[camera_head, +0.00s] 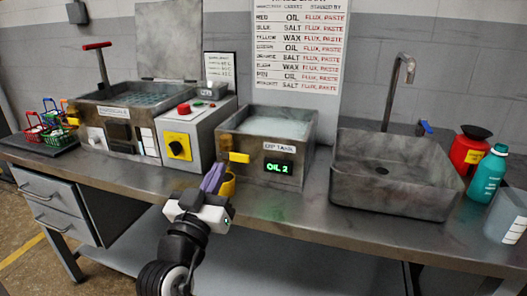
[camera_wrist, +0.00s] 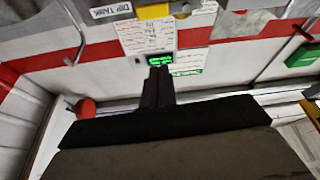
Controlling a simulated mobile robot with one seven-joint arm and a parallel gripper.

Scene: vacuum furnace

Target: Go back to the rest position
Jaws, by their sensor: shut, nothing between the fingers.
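My gripper (camera_head: 213,179) is in front of the bench, near its front edge, between the control box and the dip tank. Its fingers are shut and empty, pointing up toward the bench. In the wrist view the closed fingers of my gripper (camera_wrist: 158,85) stand in the middle, below a green-lit display (camera_wrist: 160,59).
Baskets (camera_head: 48,128) stand left. A red container (camera_head: 468,152) and teal bottle (camera_head: 489,175) stand right.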

